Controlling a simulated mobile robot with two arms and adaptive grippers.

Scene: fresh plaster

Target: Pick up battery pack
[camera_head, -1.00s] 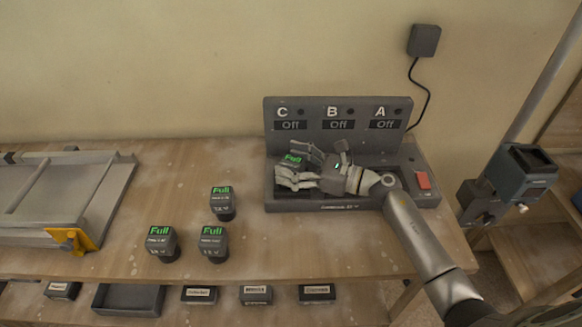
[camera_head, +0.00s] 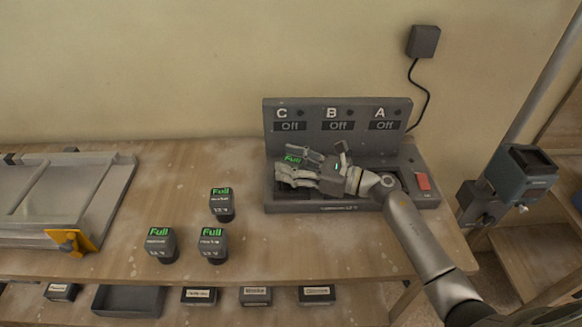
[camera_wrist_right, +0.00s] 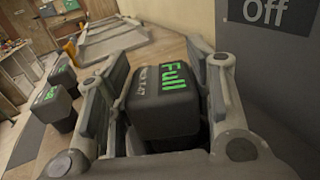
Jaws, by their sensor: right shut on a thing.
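A dark grey battery pack with a green "Full" label (camera_wrist_right: 163,95) sits between the fingers of my right gripper (camera_wrist_right: 165,110), which is shut on it. In the head view this battery pack (camera_head: 293,159) is at the left end of the charger (camera_head: 300,207), below the letter C, and is partly hidden by the fingers of my right gripper (camera_head: 297,172). Whether it still touches the charger's slot cannot be told. Three other battery packs marked "Full" stand upright on the table: one at the back (camera_head: 222,204), one front left (camera_head: 161,245), one front right (camera_head: 212,245). My left gripper is not in view.
The charger's back panel reads "Off" under C, B and A. A red piece (camera_head: 423,181) lies at its right end. A grey machine with a yellow part (camera_head: 71,241) stands at the left. Labelled boxes (camera_head: 256,296) sit on the lower shelf.

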